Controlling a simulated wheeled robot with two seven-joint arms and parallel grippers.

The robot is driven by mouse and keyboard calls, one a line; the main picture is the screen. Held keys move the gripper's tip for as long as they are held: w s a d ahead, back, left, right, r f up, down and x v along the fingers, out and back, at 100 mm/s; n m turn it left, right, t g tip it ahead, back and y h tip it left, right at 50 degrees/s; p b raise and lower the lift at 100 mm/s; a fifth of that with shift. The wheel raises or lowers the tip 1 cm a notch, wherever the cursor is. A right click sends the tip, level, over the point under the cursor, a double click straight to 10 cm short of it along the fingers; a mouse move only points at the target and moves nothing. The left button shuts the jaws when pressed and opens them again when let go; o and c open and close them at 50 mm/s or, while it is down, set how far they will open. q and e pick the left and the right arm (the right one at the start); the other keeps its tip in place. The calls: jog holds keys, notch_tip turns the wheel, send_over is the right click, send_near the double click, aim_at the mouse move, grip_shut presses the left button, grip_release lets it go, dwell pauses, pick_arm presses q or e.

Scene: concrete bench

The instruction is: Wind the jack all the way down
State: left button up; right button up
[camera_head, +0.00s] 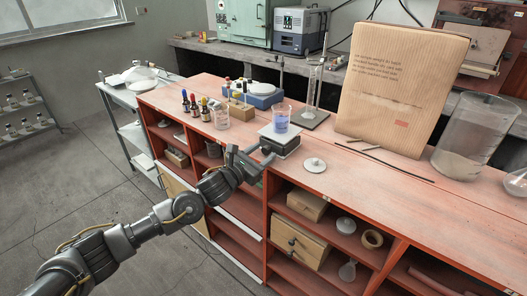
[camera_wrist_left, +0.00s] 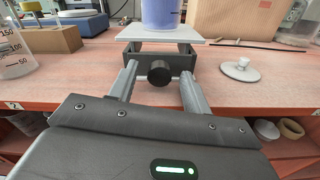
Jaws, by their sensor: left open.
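The jack (camera_head: 281,139) stands near the front edge of the red-orange bench, with a beaker of blue liquid (camera_head: 281,118) on its top plate. In the left wrist view the jack's light top plate (camera_wrist_left: 160,34) sits above a dark frame, with a gap between plate and base. Its black round knob (camera_wrist_left: 159,73) faces my left gripper (camera_wrist_left: 157,84). The gripper is open, one finger on each side of the knob, and no contact shows. In the head view my left gripper (camera_head: 252,157) reaches the jack's front from the left. My right gripper is not in view.
A white lidded knob-like piece (camera_head: 314,165) lies right of the jack. Behind stand a blue stirrer (camera_head: 262,94), a glass cylinder on a stand (camera_head: 312,90) and dropper bottles (camera_head: 195,108). A large cardboard sheet (camera_head: 400,90) and a big beaker (camera_head: 472,137) stand at right.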

pick_arm(q)
jog(key=shift+w+d, duration=0.35)
jog(key=shift+w, duration=0.05)
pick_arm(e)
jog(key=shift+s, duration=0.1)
pick_arm(q)
jog(key=c, duration=1)
jog(key=shift+f+n, duration=0.1)
jog(key=shift+n, duration=0.7)
jog(key=shift+n+b, duration=0.3)
jog(key=shift+n, duration=1.7)
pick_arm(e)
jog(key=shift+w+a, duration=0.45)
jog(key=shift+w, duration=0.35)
